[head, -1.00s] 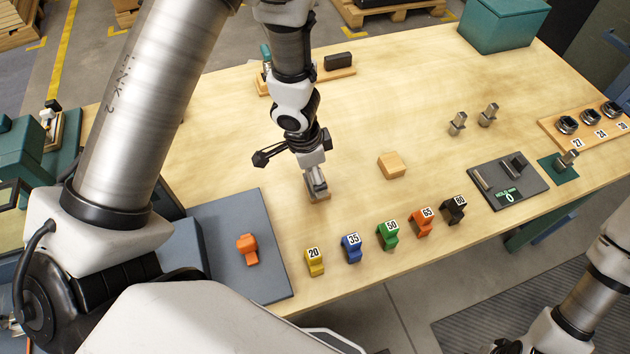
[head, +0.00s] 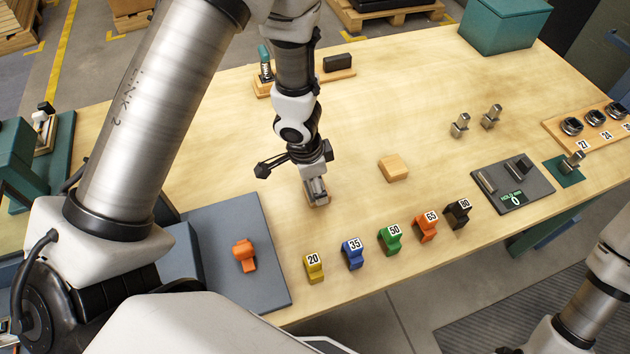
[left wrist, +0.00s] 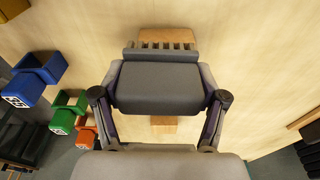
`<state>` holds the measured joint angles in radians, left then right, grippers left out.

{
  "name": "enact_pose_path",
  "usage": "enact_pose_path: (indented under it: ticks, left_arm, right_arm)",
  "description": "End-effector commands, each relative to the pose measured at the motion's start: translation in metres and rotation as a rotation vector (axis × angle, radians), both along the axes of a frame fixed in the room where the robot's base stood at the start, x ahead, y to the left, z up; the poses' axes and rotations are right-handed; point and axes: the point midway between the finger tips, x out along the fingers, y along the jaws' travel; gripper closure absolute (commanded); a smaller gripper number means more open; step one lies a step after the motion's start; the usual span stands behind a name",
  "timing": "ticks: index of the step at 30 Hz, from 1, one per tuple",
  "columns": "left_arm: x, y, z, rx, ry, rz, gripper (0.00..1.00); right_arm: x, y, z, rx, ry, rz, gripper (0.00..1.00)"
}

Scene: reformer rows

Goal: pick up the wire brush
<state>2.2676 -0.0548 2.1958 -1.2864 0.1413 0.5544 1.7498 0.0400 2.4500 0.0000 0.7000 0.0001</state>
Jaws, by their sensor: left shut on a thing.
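The wire brush (left wrist: 168,40) has a wooden body with a row of bristle-like teeth, at the top centre of the left wrist view. In the head view its wooden edge (head: 319,204) shows under my left gripper, low at the tabletop. My left gripper (head: 317,190) points down and is shut on the brush. In the left wrist view the grey finger pads of that gripper (left wrist: 160,85) cover part of the brush. I cannot tell whether the brush still touches the table. My right arm shows at the lower right, but its gripper is out of frame.
A wooden block (head: 394,168) lies to the right. Coloured numbered blocks, such as the yellow 20 (head: 314,268), stand along the front edge. A grey mat (head: 265,290) with an orange piece (head: 245,255) is left. A dark scale-like plate (head: 530,190) is right.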

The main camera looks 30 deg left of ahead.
Motion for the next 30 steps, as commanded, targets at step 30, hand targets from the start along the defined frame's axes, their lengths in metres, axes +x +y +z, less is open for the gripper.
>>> enact_pose_path:
  ticks: [30]
  left_arm:
    - [0.001, -0.001, 0.220, -0.002, -0.008, -0.005, 0.65]
  right_arm:
    - [0.000, 0.000, 0.141, 0.000, 0.000, 0.000, 0.60]
